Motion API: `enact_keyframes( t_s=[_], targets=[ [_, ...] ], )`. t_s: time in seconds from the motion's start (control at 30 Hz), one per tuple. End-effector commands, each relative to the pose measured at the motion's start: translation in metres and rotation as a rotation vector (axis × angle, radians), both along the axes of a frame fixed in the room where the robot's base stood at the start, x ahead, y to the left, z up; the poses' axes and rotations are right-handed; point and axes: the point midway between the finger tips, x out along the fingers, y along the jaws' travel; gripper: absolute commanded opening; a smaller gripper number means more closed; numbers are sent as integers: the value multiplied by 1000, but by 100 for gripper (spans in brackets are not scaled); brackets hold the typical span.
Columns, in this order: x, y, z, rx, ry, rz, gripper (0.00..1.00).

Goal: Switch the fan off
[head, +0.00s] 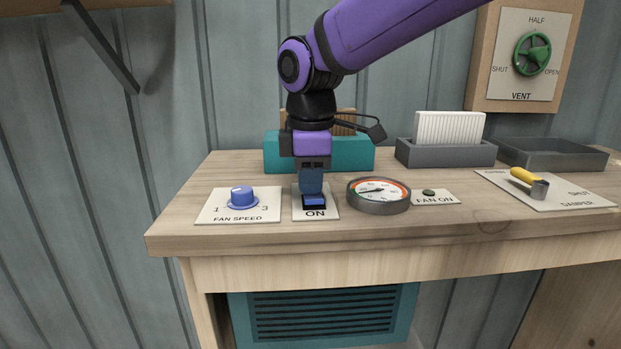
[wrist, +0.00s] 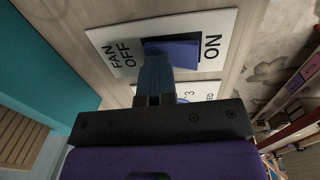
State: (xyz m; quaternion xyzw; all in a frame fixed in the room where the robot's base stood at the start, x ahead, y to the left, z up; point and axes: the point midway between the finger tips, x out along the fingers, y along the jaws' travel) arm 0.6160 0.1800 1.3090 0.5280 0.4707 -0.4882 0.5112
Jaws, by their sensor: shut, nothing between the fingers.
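The fan switch is a blue rocker (head: 315,201) on a white plate (head: 331,213) near the front of the bench. "ON" is on its near side; in the wrist view the rocker (wrist: 178,50) sits between "FAN OFF" and "ON". My gripper (head: 312,191) points down with fingers shut and empty, at the rocker's far side. In the wrist view the fingertips (wrist: 154,64) overlap the rocker's edge toward "FAN OFF"; I cannot tell whether they touch or which half is pressed. The "FAN ON" lamp (head: 428,192) looks dark green.
A fan speed knob (head: 242,196) stands left of the switch and a round gauge (head: 379,194) close on the right. A teal box (head: 285,153) is behind my gripper. A grey card holder (head: 445,154), an empty-looking tray (head: 550,154) and a yellow-handled damper lever (head: 526,178) are farther right.

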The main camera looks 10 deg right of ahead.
Motion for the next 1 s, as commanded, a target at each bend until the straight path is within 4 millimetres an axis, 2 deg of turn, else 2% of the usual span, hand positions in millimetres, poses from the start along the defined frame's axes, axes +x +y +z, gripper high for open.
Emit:
enact_keyframes(
  t_s=[0.57,1.0],
  targets=[
    [-15,0,2,-3,5,0,0],
    [-16,1,8,-1,2,0,0]
  ],
)
